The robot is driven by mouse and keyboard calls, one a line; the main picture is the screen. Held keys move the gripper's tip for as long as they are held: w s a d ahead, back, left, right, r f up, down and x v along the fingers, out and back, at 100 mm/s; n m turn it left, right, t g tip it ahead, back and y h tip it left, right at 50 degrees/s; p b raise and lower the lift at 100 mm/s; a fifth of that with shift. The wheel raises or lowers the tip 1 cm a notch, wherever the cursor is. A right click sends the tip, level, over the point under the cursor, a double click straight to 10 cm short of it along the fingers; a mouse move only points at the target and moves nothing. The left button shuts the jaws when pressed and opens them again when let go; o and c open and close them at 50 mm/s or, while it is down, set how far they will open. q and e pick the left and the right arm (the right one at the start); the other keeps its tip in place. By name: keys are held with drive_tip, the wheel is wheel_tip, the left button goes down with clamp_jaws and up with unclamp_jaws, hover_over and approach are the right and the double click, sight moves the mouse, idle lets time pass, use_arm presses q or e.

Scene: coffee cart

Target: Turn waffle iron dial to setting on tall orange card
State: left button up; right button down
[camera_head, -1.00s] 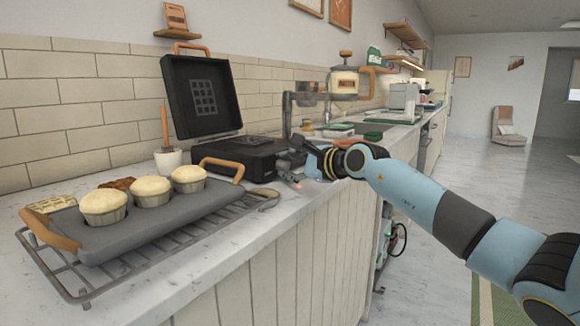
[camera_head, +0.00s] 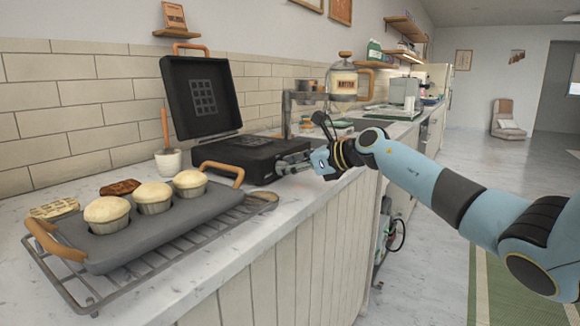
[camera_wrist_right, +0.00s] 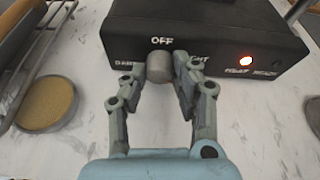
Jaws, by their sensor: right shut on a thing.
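The waffle iron (camera_head: 245,153) is black and stands on the counter with its lid (camera_head: 202,98) raised. In the right wrist view its front panel (camera_wrist_right: 215,38) shows a grey round dial (camera_wrist_right: 159,66), with OFF printed above it and partly hidden words on either side. My right gripper (camera_wrist_right: 159,78) is shut on the dial, one finger on each side; it also shows at the iron's front in the head view (camera_head: 283,166). The dial's pointer mark cannot be made out. An orange-brown card (camera_head: 174,14) stands on a small wall shelf; its writing is too small to read. My left gripper is out of view.
A muffin tray (camera_head: 165,226) with orange handles sits on a wire rack (camera_head: 195,245) left of the iron. A white pot (camera_head: 168,161) stands behind. The counter's front strip is clear.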

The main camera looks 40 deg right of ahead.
drive_tip(key=m, duration=0.1)
drive_tip(key=m+y, duration=0.1)
drive_tip(key=shift+d+f+m+g+y+b, duration=0.1)
drive_tip(key=shift+f+m+g+y+b, duration=0.05)
drive_tip(key=shift+m+g+y+b, duration=0.15)
drive_tip(key=m+y+b, duration=0.1)
drive_tip(key=m, duration=0.2)
drive_tip(key=shift+y, duration=0.4)
drive_tip(key=shift+d+m, duration=0.1)
drive_tip(key=shift+m, duration=0.2)
drive_tip(key=c, duration=1)
unclamp_jaws()
